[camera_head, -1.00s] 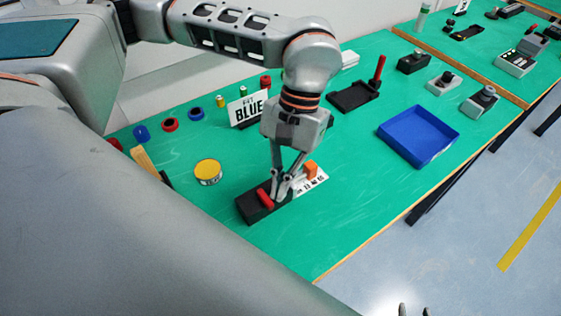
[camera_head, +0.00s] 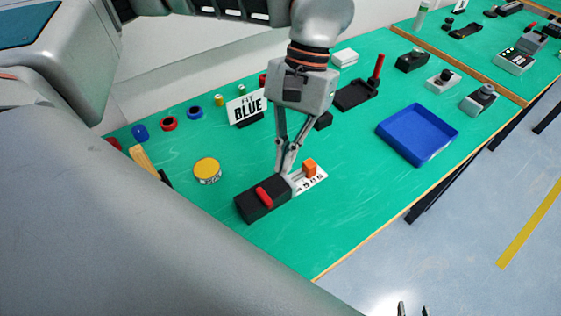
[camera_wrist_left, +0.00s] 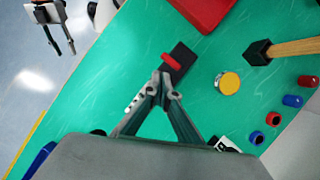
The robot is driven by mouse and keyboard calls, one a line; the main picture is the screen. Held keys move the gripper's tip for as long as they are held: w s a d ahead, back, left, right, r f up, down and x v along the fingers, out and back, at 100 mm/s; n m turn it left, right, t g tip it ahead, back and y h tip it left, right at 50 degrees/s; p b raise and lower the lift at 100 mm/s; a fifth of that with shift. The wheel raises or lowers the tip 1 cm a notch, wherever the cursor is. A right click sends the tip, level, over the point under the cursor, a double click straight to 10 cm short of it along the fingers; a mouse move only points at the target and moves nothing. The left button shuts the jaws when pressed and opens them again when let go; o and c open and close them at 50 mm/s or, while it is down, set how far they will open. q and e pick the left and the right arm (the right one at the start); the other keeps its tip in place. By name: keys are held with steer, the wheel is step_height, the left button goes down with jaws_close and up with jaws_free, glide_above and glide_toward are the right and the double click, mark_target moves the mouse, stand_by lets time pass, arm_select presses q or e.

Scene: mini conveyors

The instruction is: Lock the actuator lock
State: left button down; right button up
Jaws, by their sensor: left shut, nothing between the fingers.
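A black box (camera_head: 250,210) with a red lever (camera_head: 264,197) on top lies on the green table. It also shows in the left wrist view as a black box (camera_wrist_left: 184,54) with the red lever (camera_wrist_left: 171,61). An orange block (camera_head: 309,168) stands by a white marked strip (camera_head: 316,181) at the box's right end. My left gripper (camera_head: 286,173) is shut and empty above that end of the box, apart from the red lever. In the left wrist view its fingertips (camera_wrist_left: 164,83) meet just short of the lever. My right gripper (camera_head: 412,309) is open and empty at the bottom edge.
A yellow-topped tin (camera_head: 207,169) and a "BLUE" sign (camera_head: 247,108) stand behind the box. A blue tray (camera_head: 420,132) lies to the right. A wooden-handled tool (camera_head: 146,163) is at the left. The table in front of the box is clear.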

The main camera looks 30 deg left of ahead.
arm_select(q)
steer(key=v, duration=0.5)
steer(key=shift+w+r, duration=0.1)
steer(key=shift+r, duration=0.3)
